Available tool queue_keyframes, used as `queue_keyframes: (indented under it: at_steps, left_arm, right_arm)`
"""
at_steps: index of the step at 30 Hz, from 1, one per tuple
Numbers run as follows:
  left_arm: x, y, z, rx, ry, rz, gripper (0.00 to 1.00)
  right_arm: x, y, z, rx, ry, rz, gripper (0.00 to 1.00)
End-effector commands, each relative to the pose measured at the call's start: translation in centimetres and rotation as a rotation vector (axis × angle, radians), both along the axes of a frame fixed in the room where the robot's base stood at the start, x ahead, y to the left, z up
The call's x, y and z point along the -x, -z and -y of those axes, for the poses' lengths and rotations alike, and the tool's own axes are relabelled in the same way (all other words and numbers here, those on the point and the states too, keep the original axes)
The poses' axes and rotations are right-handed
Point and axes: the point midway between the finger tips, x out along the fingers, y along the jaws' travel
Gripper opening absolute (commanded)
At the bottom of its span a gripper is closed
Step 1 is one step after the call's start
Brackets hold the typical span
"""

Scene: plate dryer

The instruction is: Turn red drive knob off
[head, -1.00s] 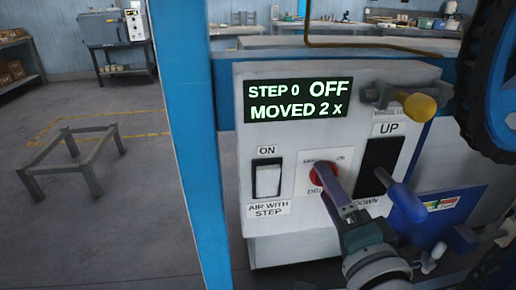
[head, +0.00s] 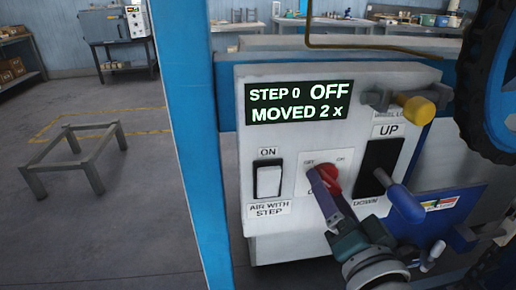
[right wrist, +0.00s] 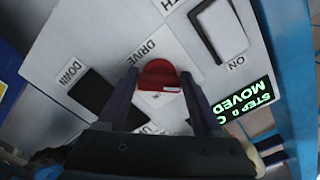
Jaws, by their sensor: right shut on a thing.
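The red drive knob (head: 333,185) sits on a small white label plate on the grey control panel (head: 250,220). My right gripper (head: 322,181) reaches up to it from the lower right and covers its left part. In the right wrist view the red knob (right wrist: 157,78) lies between the two dark fingers of my right gripper (right wrist: 160,88), which is shut on it. The display (head: 299,101) reads "STEP 0 OFF MOVED 2 x". My left gripper is not in view.
A white rocker switch (head: 269,181) is left of the knob. A blue-handled lever (head: 405,202) on the black UP/DOWN plate is close on the right. A yellow-knobbed lever (head: 418,109) is above it. A blue post (head: 190,150) stands left of the panel.

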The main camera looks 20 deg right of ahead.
Motion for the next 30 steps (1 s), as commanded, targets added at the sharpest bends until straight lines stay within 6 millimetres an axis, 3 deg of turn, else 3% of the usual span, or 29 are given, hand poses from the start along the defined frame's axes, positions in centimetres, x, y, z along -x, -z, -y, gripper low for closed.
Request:
queue_keyframes:
  at_steps: [9,10,17,26,30]
  left_arm:
    - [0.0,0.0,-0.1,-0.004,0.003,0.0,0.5]
    - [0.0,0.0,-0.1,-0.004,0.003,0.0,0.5]
    - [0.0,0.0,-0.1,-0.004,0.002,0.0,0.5]
    - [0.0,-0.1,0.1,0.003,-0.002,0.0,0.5]
    - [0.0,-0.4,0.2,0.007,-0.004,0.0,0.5]
  right_arm:
    - [0.0,0.0,0.0,0.006,-0.001,0.0,0.12]
    - [0.0,0.0,0.0,0.006,-0.001,0.0,0.71]
    - [0.0,0.0,0.0,0.004,-0.001,0.0,0.97]
    - [0.3,0.0,-0.1,0.003,-0.001,-0.001,0.97]
    - [2.1,0.0,-0.5,0.001,-0.001,-0.004,0.97]
